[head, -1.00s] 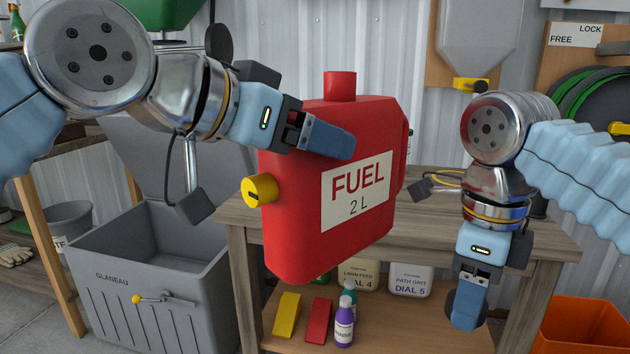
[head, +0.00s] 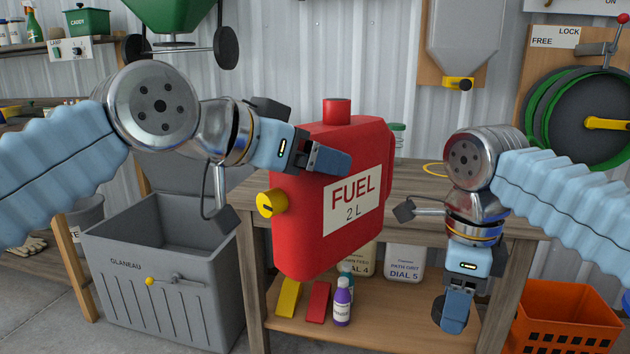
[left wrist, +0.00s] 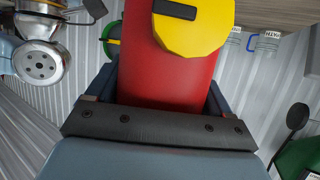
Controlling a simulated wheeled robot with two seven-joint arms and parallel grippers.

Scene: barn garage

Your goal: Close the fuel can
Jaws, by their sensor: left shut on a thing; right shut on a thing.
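The red fuel can (head: 318,245), with a white "FUEL 2 L" label, hangs slightly tilted in the air in front of the workbench. My left gripper (head: 338,162) is shut on its upper body. A red neck (head: 337,112) stands on its top, and a yellow round part (head: 270,204) with a dark slot sticks out from its left side. In the left wrist view the can (left wrist: 165,75) lies between the fingers, with the yellow part (left wrist: 190,25) above. My right gripper (head: 456,310) points down, right of the can, shut on a dark round piece mostly hidden behind its fingers.
A wooden workbench (head: 412,178) stands behind the can. Its lower shelf (head: 400,325) holds bottles, containers and two wedges. A grey bin (head: 160,295) stands left, an orange crate (head: 565,320) lower right. A hopper (head: 462,40) and hose reel (head: 590,120) are on the wall.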

